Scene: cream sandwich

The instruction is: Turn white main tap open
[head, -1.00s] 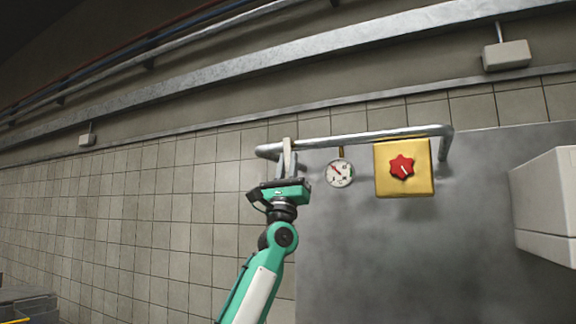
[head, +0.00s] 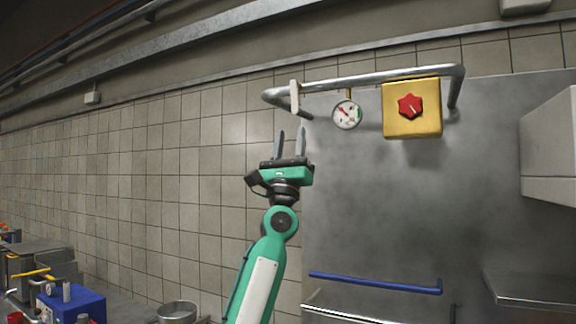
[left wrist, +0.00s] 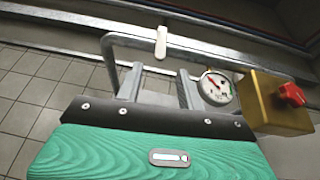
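The white main tap is a slim white lever (head: 294,97) on the grey pipe (head: 350,83), near its left bend. The lever stands roughly upright across the pipe. In the left wrist view the lever (left wrist: 161,42) lies just beyond the fingertips, near the middle of the gap. My left gripper (head: 290,131) points up, open and empty, a little below the lever and apart from it. It also shows in the left wrist view (left wrist: 160,70). My right gripper is not in view.
A round gauge (head: 347,114) hangs right of the lever, beside a yellow box (head: 412,122) with a red knob (head: 410,106). A blue rail (head: 375,284) is lower on the wall panel. A blue box (head: 72,304) and a pot (head: 178,311) are at lower left.

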